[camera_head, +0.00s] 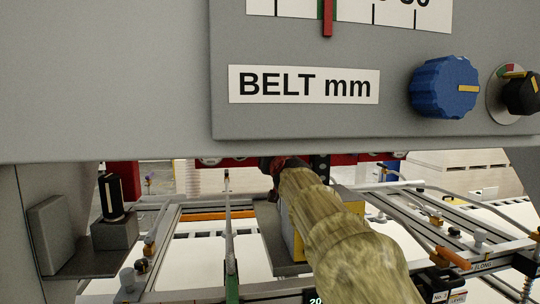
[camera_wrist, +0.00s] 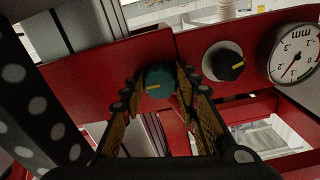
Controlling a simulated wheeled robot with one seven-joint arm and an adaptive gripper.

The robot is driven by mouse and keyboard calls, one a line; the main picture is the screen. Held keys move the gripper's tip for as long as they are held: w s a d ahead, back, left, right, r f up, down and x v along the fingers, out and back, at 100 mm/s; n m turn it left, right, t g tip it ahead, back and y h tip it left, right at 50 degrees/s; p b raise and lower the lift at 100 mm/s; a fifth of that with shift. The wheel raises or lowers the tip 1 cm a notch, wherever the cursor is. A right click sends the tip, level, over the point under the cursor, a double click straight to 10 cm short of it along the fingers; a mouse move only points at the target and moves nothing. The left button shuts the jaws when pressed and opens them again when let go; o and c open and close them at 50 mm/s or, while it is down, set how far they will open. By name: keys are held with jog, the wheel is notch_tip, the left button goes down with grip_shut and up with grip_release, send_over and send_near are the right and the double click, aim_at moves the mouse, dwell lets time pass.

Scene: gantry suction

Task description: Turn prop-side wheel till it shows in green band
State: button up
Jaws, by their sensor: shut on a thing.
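A teal wheel (camera_wrist: 158,76) with a yellow mark is on a red panel (camera_wrist: 90,88) in the wrist view. My gripper (camera_wrist: 157,87) is shut on this wheel, one finger on its left side and one on its right. The yellow mark points left, nearly level. In the head view my sleeved arm reaches under the grey panel, and the wheel is hidden there.
A black knob (camera_wrist: 223,62) with a yellow mark sits between the teal wheel and the gauge. In the head view, a grey BELT mm panel (camera_head: 392,118) with a blue knob (camera_head: 444,88) hangs above my arm. Metal rails (camera_head: 465,247) lie below.

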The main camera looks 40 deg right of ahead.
jog(key=shift+m, duration=2.9)
jog(key=o, duration=1.1)
jog(key=shift+o, duration=0.2)
jog(key=v, duration=1.2)
